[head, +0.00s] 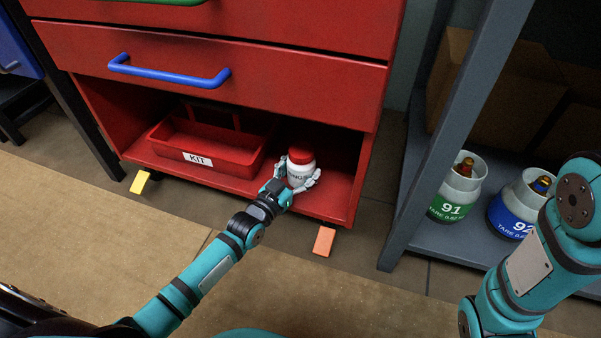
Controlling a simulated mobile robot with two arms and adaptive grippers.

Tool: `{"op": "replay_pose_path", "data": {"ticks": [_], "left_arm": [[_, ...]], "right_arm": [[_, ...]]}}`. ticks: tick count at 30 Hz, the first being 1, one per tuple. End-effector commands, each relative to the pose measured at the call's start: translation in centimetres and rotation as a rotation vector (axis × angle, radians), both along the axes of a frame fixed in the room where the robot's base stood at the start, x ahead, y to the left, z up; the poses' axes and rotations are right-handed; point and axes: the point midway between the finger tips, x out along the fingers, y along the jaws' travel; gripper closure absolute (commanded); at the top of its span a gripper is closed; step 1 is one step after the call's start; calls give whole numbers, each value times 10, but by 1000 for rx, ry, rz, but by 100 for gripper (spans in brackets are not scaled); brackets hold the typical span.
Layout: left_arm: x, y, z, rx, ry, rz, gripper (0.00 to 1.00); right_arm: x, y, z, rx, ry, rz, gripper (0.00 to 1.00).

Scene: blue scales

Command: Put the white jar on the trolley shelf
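The white jar (298,175) with a red lid stands upright, or nearly so, in the open lower bay of the red trolley, right of the red KIT tray. My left gripper (299,172) reaches in from the front, with a finger on each side of the jar's body, and looks shut on it. The fingers and wrist hide the jar's base, so I cannot tell whether it touches the trolley shelf (335,197). My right arm shows at the right edge, but its gripper is out of view.
The red KIT tray (228,164) fills the shelf's left and middle. A drawer with a blue handle (168,76) hangs above the bay. A grey rack on the right holds gas cylinders 91 (449,211) and 92 (511,227), with cardboard boxes (500,95) behind.

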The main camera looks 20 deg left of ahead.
Motion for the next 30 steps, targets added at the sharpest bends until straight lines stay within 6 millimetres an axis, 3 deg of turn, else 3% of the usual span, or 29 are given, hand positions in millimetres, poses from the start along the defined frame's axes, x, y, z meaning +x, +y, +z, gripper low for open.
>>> {"op": "replay_pose_path", "data": {"ticks": [7, 8, 12, 23, 30], "left_arm": [[0, 0, -2, -1, -2, 0, 72], [0, 0, -1, 0, 0, 0, 31], [0, 0, -1, 0, 0, 0, 13], [0, 0, 3, 0, -1, 0, 11], [-39, 12, 6, 2, 6, 0, 11]], "right_arm": [[-1, 0, 0, 0, -2, 0, 57], [-1, 0, 0, 0, -2, 0, 57], [-1, 0, 0, 0, -2, 0, 57], [-1, 0, 3, 0, -2, 0, 57], [0, 0, 32, 0, -1, 0, 57]]}}
